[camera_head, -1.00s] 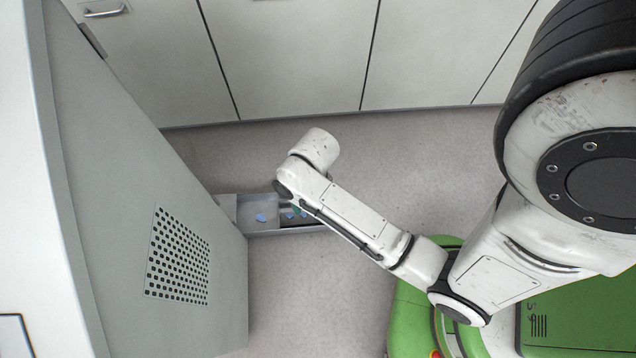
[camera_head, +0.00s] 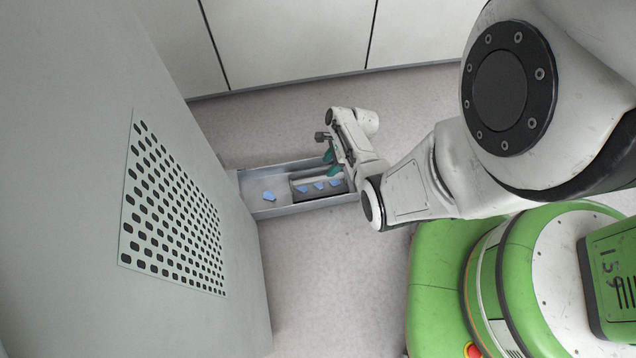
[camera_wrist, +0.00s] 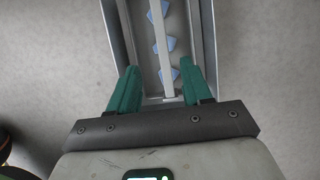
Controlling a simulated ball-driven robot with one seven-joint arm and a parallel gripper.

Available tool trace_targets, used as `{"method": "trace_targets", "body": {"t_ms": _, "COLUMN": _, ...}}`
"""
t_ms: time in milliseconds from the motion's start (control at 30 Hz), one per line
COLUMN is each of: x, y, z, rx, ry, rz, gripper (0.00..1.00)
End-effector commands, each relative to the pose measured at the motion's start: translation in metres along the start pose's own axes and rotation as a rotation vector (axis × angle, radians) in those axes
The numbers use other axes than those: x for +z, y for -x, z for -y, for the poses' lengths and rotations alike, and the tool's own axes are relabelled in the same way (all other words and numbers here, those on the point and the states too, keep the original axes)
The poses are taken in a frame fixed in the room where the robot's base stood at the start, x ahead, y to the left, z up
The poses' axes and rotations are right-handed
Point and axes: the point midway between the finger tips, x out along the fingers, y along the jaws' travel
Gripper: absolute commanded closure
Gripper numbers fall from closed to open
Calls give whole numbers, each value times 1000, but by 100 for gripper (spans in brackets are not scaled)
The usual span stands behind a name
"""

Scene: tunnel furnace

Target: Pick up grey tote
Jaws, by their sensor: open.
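The grey tote (camera_head: 311,194) is a small dark grey box with blue pieces inside, sitting in the right part of a long light grey tray (camera_head: 262,209) on the floor. A light bar (camera_wrist: 161,48) runs lengthwise over it in the wrist view. My gripper (camera_head: 332,164), with green fingers, is over the tote's right end in the head view. In the wrist view my gripper (camera_wrist: 157,88) is open, with one finger on each side of the bar's near end. Nothing is clearly held. Whether the fingers touch the tote I cannot tell.
A tall grey cabinet with a perforated vent (camera_head: 173,205) stands at the left, close to the tray's left end. Another blue piece (camera_head: 268,196) lies in the tray's left part. White cupboards (camera_head: 290,40) line the back. Floor in front of the tray is clear.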

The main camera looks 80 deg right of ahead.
Motion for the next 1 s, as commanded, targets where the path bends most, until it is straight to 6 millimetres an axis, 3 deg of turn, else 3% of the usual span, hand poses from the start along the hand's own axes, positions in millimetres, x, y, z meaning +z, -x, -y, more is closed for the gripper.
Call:
{"method": "trace_targets", "body": {"t_ms": 300, "x": -2, "y": -45, "z": 0, "rx": 1, "ry": -3, "rz": 0, "gripper": 51}}
{"method": "trace_targets", "body": {"t_ms": 567, "x": -1, "y": -65, "z": 1, "rx": 1, "ry": -2, "rz": 0, "gripper": 51}}
{"method": "trace_targets", "body": {"t_ms": 833, "x": 0, "y": -98, "z": 4, "rx": 1, "ry": -1, "rz": -1, "gripper": 51}}
{"method": "trace_targets", "body": {"t_ms": 1000, "x": 1, "y": -106, "z": 4, "rx": 0, "ry": -1, "rz": -1, "gripper": 51}}
